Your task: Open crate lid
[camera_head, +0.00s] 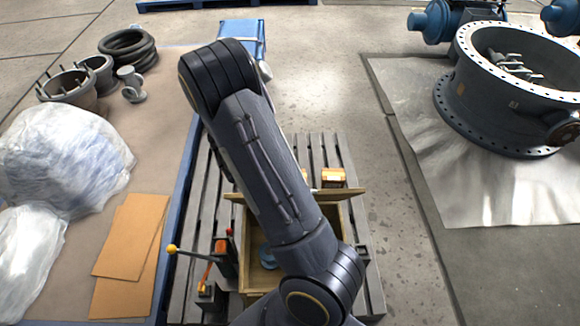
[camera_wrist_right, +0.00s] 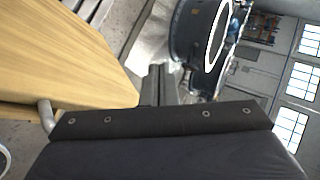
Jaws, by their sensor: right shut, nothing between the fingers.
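The wooden crate (camera_head: 338,228) stands on a grey slatted pallet, partly hidden behind my dark arm. Its inside shows, with a blue round item (camera_head: 268,258) in it. The crate lid (camera_head: 345,194) appears as a thin raised wooden edge at the crate's far side; my arm covers its middle. In the right wrist view a large wooden panel (camera_wrist_right: 65,50), apparently the lid, fills the left side, with a metal bar at its lower edge. My right gripper (camera_wrist_right: 158,86) is shut and empty, just right of the panel; contact cannot be told. My left gripper is not in view.
Cardboard sheets (camera_head: 130,235) and plastic-wrapped goods (camera_head: 62,160) lie at left. A large flanged valve ring (camera_head: 510,90) is at right. The floor right of the pallet is clear.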

